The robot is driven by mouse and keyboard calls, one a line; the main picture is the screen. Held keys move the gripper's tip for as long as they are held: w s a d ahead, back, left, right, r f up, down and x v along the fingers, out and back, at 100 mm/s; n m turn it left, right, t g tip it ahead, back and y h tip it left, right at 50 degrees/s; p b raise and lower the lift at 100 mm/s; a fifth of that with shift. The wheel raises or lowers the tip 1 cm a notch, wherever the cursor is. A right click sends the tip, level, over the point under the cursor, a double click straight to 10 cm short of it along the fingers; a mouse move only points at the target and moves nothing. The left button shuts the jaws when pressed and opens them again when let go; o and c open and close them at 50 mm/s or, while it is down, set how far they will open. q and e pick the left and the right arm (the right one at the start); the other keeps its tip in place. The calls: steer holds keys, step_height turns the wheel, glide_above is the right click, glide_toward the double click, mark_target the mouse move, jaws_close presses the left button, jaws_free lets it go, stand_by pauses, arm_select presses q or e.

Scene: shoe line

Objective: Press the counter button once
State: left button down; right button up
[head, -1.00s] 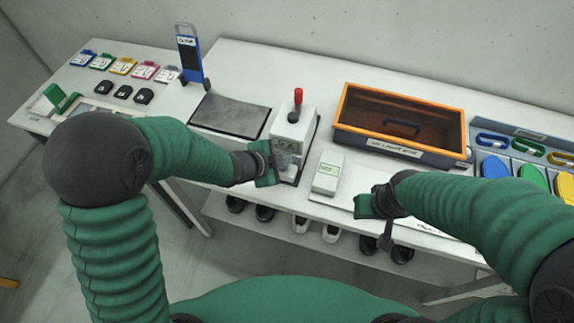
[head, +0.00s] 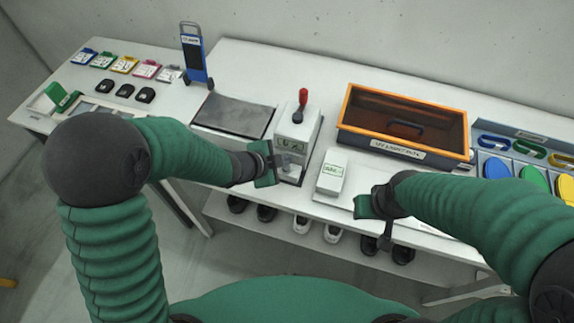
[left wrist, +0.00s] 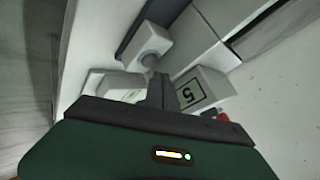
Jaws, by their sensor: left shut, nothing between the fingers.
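A white machine (head: 310,128) with a red-topped lever and a small dark display on its front stands on the bench in the head view. My left gripper (head: 285,163) is shut and empty, close in front of that display; I cannot tell if it touches. In the left wrist view the left gripper's dark fingers (left wrist: 160,90) point between a white block marked "5" (left wrist: 203,88) and a round grey knob (left wrist: 152,60) on a white body. I cannot tell for sure which part is the counter button. My right gripper (head: 375,203) hangs over the bench's front edge, its jaws unclear.
A small white labelled box (head: 332,172) stands right of the machine. A dark flat plate (head: 232,115) lies to its left. An orange-rimmed bin (head: 405,97) is behind right. Several shoes sit on the shelf below. Coloured cards and a blue trolley-like stand (head: 194,55) are at left.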

arm_select(q)
steer(key=shift+a, duration=0.25)
arm_select(e)
steer(key=shift+a, duration=0.3)
arm_select(q)
steer(key=shift+d, duration=0.1)
arm_select(e)
steer(key=shift+d, duration=0.1)
arm_select(q)
steer(key=shift+d, duration=0.15)
steer(key=shift+d+f+b, duration=0.2)
steer(key=shift+f+b, duration=0.1)
steer(key=shift+f, duration=0.1)
arm_select(e)
steer(key=shift+d+f, duration=0.2)
steer(key=shift+f, duration=0.15)
arm_select(q)
steer(key=shift+a, duration=0.2)
arm_select(e)
steer(key=shift+a, duration=0.15)
